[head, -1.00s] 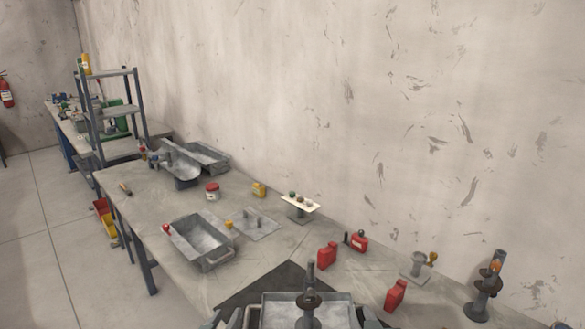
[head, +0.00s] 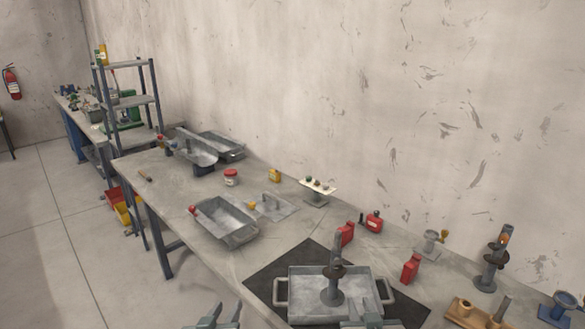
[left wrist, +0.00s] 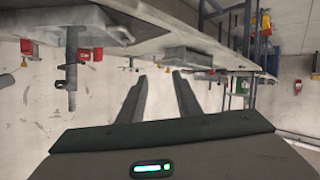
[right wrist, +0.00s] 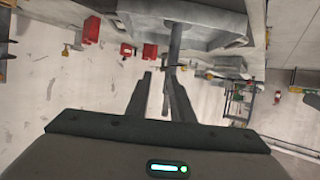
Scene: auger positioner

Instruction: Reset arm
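A grey metal tray (head: 300,299) with side handles rests on a black mat (head: 268,272) on the bench. An upright grey post with a dark collar (head: 334,271) stands in the tray. My left gripper (head: 217,316) is at the bottom edge of the head view, left of the tray and apart from it. Its fingers (left wrist: 159,76) are spread with nothing between them. My right gripper (head: 370,324) is low at the tray's near right, mostly cut off by the frame.
A second grey tray (head: 222,220) and a flat plate (head: 273,207) lie farther left on the bench (head: 190,250). Red cans (head: 410,268) stand behind the mat. Another collared post (head: 490,262) and a wooden block (head: 468,312) are at the right. The wall runs behind.

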